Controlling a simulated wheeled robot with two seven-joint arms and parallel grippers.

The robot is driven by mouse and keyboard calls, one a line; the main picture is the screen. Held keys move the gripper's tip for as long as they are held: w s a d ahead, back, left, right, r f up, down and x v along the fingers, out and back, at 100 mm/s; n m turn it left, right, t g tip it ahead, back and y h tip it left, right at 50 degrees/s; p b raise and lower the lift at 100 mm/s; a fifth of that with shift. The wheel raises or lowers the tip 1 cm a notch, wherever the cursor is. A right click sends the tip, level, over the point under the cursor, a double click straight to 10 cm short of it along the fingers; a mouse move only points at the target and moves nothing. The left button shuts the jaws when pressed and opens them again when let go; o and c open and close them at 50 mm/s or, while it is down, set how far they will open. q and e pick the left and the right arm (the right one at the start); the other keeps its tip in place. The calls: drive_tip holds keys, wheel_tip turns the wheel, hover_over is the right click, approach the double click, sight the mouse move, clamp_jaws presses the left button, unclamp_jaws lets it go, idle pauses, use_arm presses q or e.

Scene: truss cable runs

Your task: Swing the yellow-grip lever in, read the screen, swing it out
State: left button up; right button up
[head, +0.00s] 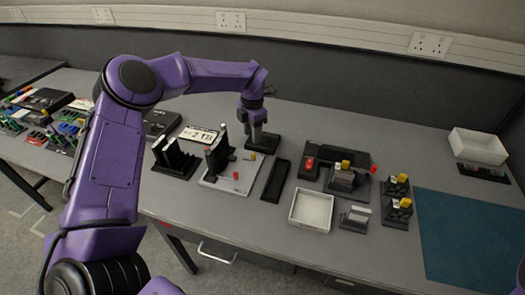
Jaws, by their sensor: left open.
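My left gripper (257,137) points down, open, over a low black block (272,145) at the back middle of the table. A small yellow grip (252,156) shows just below and in front of it, at the back edge of a white board (212,184). I cannot tell whether the fingers touch anything. Another yellow piece (345,164) sits on a dark device at the right, between red pieces. A white panel with dark characters (199,135) stands behind the board; its text is too small to read surely. My right gripper is out of view.
Black upright racks (174,161) stand left of the board. A white open tray (311,210) and two black stands with yellow tops (397,187) are to the right. A white bin (478,148) is far right. The teal mat (468,240) is bare.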

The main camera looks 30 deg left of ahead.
use_arm(q)
drive_tip(key=p, duration=0.2)
hover_over(253, 155)
wheel_tip(253, 155, down, 5)
drive_tip(key=shift+r, duration=0.15)
drive_tip(key=f, duration=0.3)
drive_tip(key=f+p, duration=0.1)
drive_tip(key=f, duration=0.1)
drive_tip(key=shift+w, duration=0.3)
drive_tip(key=shift+s, duration=0.15)
drive_tip(key=shift+c, duration=0.2)
clamp_jaws()
